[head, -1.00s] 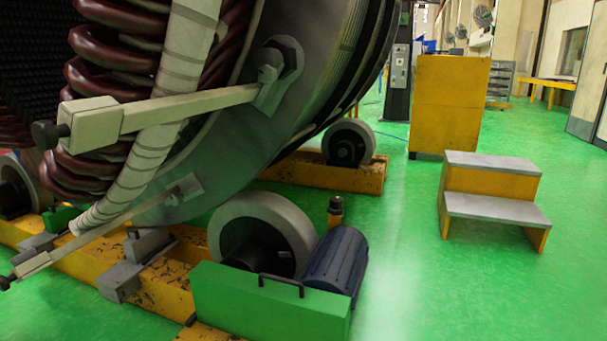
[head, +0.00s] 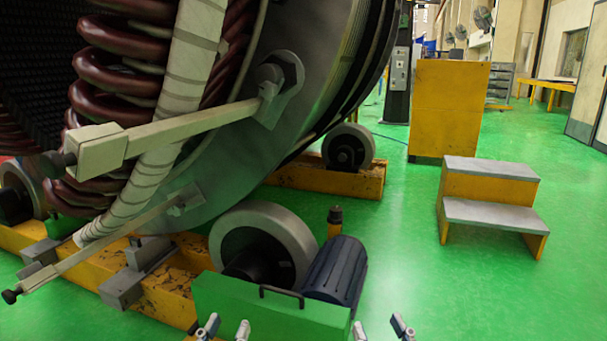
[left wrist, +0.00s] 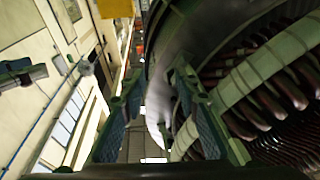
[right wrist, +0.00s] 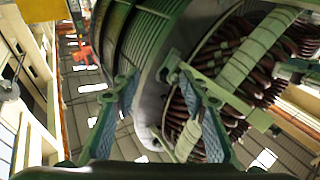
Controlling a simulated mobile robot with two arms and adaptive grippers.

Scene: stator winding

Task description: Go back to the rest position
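My left gripper (head: 224,328) shows at the bottom edge of the head view, in front of the green motor housing, with its two fingertips apart. My right gripper (head: 379,328) is at the bottom edge to its right, over green floor, also with fingertips apart. In the left wrist view the left gripper's fingers (left wrist: 157,85) are spread with nothing between them. In the right wrist view the right gripper's fingers (right wrist: 157,80) are spread and empty too. The arms behind the fingertips are out of the head view.
The large stator (head: 235,135) with dark red coils (head: 115,75) fills the left, on rollers (head: 268,240) and a yellow frame (head: 178,285). Two clamp bars stick out leftward. A green housing (head: 245,308) with blue motor (head: 336,272) stands in front. Steps (head: 490,185) stand right; floor there is clear.

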